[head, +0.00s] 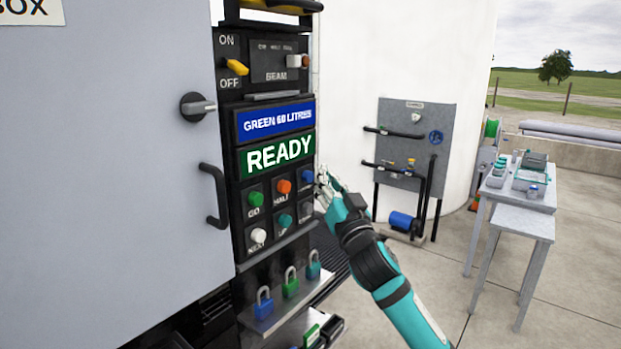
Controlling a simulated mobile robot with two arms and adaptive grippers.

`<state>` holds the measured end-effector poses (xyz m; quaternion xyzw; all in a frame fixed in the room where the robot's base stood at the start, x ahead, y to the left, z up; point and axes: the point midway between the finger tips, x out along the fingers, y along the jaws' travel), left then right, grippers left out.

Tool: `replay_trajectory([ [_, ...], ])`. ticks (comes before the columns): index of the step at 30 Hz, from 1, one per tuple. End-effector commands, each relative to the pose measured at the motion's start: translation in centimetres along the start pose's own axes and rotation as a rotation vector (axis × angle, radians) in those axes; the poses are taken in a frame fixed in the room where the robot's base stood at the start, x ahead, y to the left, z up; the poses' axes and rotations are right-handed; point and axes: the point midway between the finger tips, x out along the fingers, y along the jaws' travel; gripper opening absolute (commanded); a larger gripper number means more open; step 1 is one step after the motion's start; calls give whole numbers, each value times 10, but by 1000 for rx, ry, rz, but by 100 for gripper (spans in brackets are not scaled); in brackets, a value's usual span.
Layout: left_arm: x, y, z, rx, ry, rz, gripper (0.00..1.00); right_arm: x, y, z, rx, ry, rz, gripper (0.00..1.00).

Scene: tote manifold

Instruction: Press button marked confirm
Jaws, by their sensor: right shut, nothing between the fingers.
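A black control panel (242,217) carries several coloured buttons in two rows. The top row has a green button (256,199) marked GO, an orange button (284,187) that seems marked HALT, and a blue button (307,175). The lower row has a white button (258,236) that seems marked NEXT and a teal button (285,221) that seems marked UP. I cannot read a confirm mark; the labels at the right are small or partly hidden. My right gripper (321,184) is shut and empty at the panel's right edge, beside the blue button. Contact cannot be told. My left gripper is out of view.
Above the buttons a green display (278,154) reads READY. A yellow ON/OFF switch (237,67) sits higher. A grey door with a black handle (214,195) is at left. Padlocks (290,282) stand on a shelf below. Grey tables (520,221) stand at right.

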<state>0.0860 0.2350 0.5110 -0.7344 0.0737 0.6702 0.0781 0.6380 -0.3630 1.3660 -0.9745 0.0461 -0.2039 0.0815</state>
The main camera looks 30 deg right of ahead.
Motion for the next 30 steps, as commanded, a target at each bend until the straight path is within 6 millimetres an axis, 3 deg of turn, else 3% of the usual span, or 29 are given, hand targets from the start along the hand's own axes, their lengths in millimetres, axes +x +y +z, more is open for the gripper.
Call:
replay_trajectory([
  [15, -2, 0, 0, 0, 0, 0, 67, -37, 20, -20, -1, 0, 0, 0],
  [30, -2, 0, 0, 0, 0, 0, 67, -38, 20, -20, -1, 0, 0, 0],
])
